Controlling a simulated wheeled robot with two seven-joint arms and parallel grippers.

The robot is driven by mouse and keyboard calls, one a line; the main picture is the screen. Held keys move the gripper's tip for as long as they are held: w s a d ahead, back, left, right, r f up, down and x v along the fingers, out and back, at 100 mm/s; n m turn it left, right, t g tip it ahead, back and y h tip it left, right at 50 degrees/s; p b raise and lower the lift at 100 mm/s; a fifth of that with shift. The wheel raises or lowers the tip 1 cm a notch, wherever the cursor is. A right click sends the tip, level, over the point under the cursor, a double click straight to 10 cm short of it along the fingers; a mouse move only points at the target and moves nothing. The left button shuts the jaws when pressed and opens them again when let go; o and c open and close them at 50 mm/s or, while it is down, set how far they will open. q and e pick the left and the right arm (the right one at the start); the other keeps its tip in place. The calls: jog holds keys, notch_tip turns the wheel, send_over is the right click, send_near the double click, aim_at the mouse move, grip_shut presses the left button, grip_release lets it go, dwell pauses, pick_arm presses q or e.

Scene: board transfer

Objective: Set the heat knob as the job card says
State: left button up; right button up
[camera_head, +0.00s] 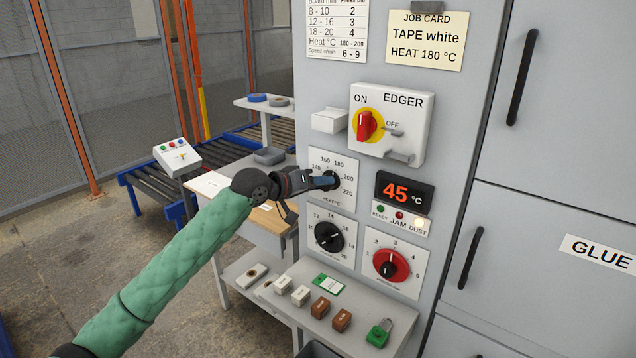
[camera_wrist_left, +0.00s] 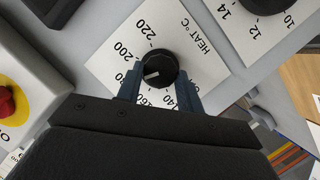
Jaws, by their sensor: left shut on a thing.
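The job card (camera_head: 425,38) reads "TAPE white, HEAT 180 °C". The heat dial plate (camera_head: 345,207) is on the grey machine front. My left gripper (camera_head: 330,181) is shut on the black heat knob (camera_wrist_left: 160,68), one finger on each side. In the left wrist view, the knob's white pointer lies between 200 and 160, toward a finger that hides the number there. In the head view, the gripper covers much of the knob. The display (camera_head: 404,193) shows 45 °C.
Below are a black dial (camera_head: 329,237) and a red dial (camera_head: 390,265). The EDGER switch box (camera_head: 398,120) sticks out above right. A shelf (camera_head: 345,325) below holds small blocks and a green padlock (camera_head: 379,333). A roller conveyor (camera_head: 160,193) stands left.

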pick_arm(q)
jog(key=shift+f, duration=0.2)
pick_arm(e)
jog(key=shift+f, duration=0.1)
pick_arm(q)
jog(key=o, duration=1)
jog(key=shift+r, duration=0.1)
jog(key=shift+b+v, duration=1.1)
jog(key=shift+v, duration=2.75)
pick_arm(e)
notch_tip(320, 180, up, 9)
jog(key=s, duration=0.1)
jog(key=shift+s+d, duration=0.15)
jog(key=shift+s, duration=0.25)
